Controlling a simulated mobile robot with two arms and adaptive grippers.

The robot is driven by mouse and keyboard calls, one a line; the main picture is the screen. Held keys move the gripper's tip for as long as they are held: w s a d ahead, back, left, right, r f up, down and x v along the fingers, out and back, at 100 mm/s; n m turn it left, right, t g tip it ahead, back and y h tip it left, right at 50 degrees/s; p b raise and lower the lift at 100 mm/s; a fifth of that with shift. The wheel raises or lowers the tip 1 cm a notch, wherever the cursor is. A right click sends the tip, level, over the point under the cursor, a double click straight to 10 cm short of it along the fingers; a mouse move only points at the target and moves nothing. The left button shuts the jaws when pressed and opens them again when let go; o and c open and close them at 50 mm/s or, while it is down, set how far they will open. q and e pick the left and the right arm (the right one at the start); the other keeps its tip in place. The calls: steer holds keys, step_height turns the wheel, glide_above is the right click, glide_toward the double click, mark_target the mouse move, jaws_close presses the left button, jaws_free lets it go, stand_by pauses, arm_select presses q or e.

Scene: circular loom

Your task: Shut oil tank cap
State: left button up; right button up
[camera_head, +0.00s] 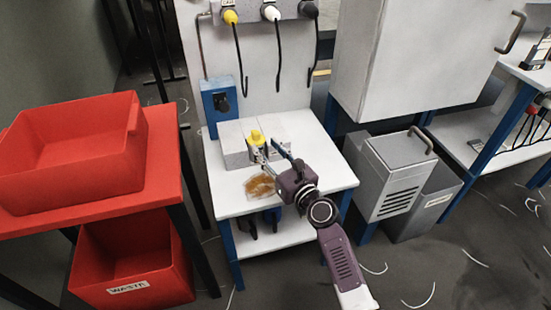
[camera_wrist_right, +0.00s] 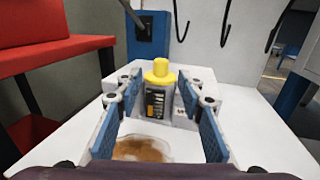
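A bottle (camera_wrist_right: 157,102) with a yellow cap (camera_wrist_right: 160,71) and a dark label stands upright on the white table; the cap also shows in the head view (camera_head: 256,137). The cap sits on the bottle's top; I cannot tell how tightly. My right gripper (camera_head: 271,153) is open and points at the bottle from the front. In the right wrist view its two blue-padded fingers (camera_wrist_right: 157,92) spread left and right of the bottle, with nothing held between them. No part is clearly recognisable as an oil tank. My left gripper is not in view.
A brown stain (camera_head: 260,187) lies on the table (camera_head: 228,208). Pale blocks (camera_head: 233,145) and a blue box (camera_head: 219,101) are behind it. A red bin (camera_head: 70,150) is at left, a red waste bin (camera_head: 135,262) below. A grey vented box (camera_head: 393,175) is at right.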

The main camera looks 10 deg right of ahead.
steer(key=v, duration=0.4)
steer(key=shift+s+d, duration=0.15)
steer(key=shift+s, duration=0.15)
